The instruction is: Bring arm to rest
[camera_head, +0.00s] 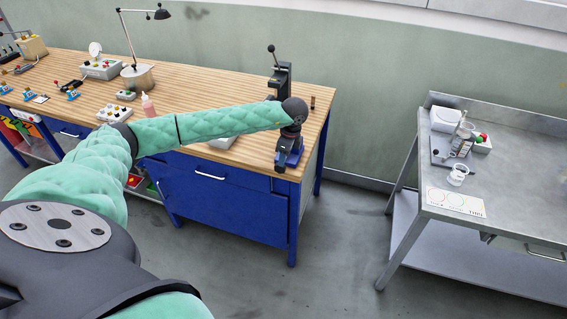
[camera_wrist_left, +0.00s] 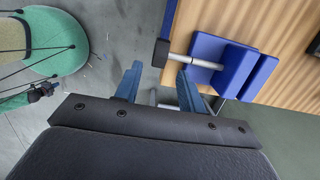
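My left arm, in a padded green sleeve, reaches across the head view to the right end of the wooden workbench (camera_head: 190,88). My left gripper (camera_head: 288,158) points down at the bench's front right corner, where its fingers are hard to make out. In the left wrist view its two blue fingers (camera_wrist_left: 160,72) stand apart with nothing held between them. Just beyond their tips is the black end of a metal rod on a blue block-shaped fixture (camera_wrist_left: 222,66) at the bench edge. I cannot tell whether they touch. My right gripper does not show clearly in either view.
A black stand with a lever (camera_head: 281,80) rises behind the gripper. A pink bottle (camera_head: 148,106) and a button box (camera_head: 114,113) are near the forearm. A lamp (camera_head: 138,75) stands farther left. A metal table (camera_head: 410,225) is at right, with open floor between.

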